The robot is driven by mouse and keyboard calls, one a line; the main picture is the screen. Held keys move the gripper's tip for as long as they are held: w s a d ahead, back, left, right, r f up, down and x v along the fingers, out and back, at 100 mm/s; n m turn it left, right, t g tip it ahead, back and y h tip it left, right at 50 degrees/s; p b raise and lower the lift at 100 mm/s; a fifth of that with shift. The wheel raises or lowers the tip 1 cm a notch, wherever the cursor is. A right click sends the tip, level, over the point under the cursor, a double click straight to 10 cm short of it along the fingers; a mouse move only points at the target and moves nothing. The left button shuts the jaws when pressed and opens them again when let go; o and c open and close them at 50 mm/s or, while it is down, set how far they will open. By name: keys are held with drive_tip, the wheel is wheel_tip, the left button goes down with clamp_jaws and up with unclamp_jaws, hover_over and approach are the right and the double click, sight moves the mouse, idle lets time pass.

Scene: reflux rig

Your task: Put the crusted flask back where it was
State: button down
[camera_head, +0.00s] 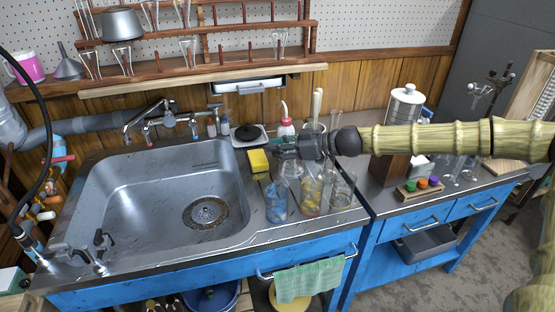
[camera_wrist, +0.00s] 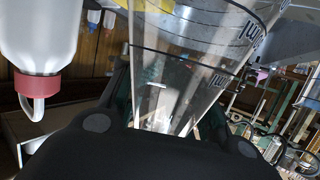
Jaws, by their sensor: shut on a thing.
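In the wrist view my gripper (camera_wrist: 168,118) is shut on a clear conical glass flask (camera_wrist: 185,65) with dark graduation marks. I cannot make out any crust on it. In the head view my gripper (camera_head: 290,147) is at the counter strip right of the sink, above and behind the glassware. The flask (camera_head: 291,169) shows faintly below the jaws, partly hidden by the gripper and overlapping other glass. I cannot tell whether its base touches the counter.
Glass vessels with blue (camera_head: 276,203) and yellow-red contents (camera_head: 312,192) and a clear beaker (camera_head: 343,191) stand close in front. A red-capped wash bottle (camera_head: 286,127) stands behind. The sink (camera_head: 150,195) is empty.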

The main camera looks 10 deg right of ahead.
drive_tip(key=shift+f, duration=1.9)
drive_tip(key=c, duration=1)
unclamp_jaws()
drive_tip(key=shift+f, duration=0.1)
drive_tip(key=shift+c, duration=0.2)
drive_tip(key=shift+v, duration=3.75)
